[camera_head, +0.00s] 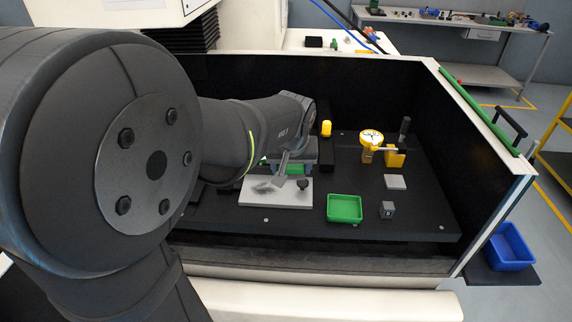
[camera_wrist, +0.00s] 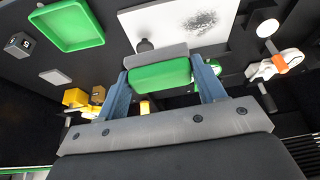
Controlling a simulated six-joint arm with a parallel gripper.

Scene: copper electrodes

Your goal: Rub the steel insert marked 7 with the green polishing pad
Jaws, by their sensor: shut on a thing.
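My gripper (camera_wrist: 160,82) is shut on the green polishing pad (camera_wrist: 160,73), a green block with a grey layer on its far side. In the head view the pad (camera_head: 296,169) shows as a bit of green below my wrist, behind the pale plate. A small grey metal cube (camera_head: 387,209) stands right of the green tray; it also shows in the wrist view (camera_wrist: 18,44). The cube bears a dark mark that I cannot read surely. No 7 is legible in either view. The pad is apart from the cube.
A pale plate (camera_head: 262,198) with a dark smudge and a black knob (camera_head: 302,184) lies near my gripper. A green tray (camera_head: 344,208), a small grey slab (camera_head: 396,182) and a yellow dial gauge (camera_head: 371,139) stand to the right. Dark walls (camera_head: 455,125) enclose the bed.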

